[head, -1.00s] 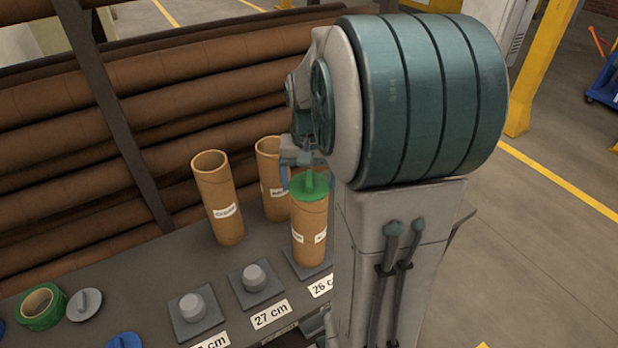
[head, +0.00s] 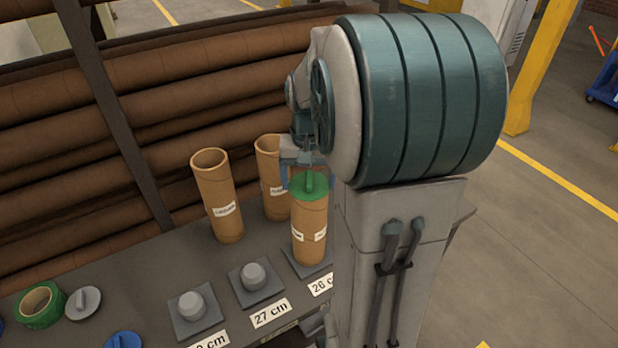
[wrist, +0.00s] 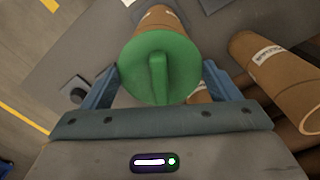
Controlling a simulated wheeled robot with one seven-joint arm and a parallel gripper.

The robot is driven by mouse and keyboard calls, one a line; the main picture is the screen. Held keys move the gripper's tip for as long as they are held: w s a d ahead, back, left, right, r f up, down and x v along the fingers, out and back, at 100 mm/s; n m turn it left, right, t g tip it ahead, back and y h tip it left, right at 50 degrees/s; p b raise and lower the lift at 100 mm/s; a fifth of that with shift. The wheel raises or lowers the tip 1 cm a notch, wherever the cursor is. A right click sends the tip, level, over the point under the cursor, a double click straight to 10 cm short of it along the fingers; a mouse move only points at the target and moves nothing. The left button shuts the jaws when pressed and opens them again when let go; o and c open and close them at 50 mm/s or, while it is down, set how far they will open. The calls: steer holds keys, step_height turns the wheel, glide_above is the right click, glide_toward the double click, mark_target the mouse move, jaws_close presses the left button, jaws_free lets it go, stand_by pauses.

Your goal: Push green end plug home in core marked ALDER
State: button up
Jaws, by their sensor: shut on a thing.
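The green end plug (head: 318,190) is a disc with a raised grip bar and sits on top of a brown cardboard core (head: 309,234). The core stands upright on the base by the 26 cm label. Its labels are too small to read. In the wrist view the plug (wrist: 160,67) covers the core's mouth, so how deep it sits is hidden. My gripper (wrist: 161,66) is shut on the plug, with a blue finger at each side of its disc. In the head view my arm hides part of the gripper.
Two open cores stand close by, one to the left (head: 217,195) and one behind (head: 274,188). Empty grey posts (head: 254,276) stand left of the plugged core. Green tape (head: 38,305), a grey plug (head: 83,303) and a blue plug (head: 124,341) lie farther left. Long brown rolls fill the rack behind.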

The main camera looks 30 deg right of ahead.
steer(key=shift+f, duration=0.1)
steer(key=o, duration=0.9)
steer(key=shift+r, duration=0.2)
steer(key=shift+r+p, duration=2.7)
steer(key=shift+r, duration=0.65)
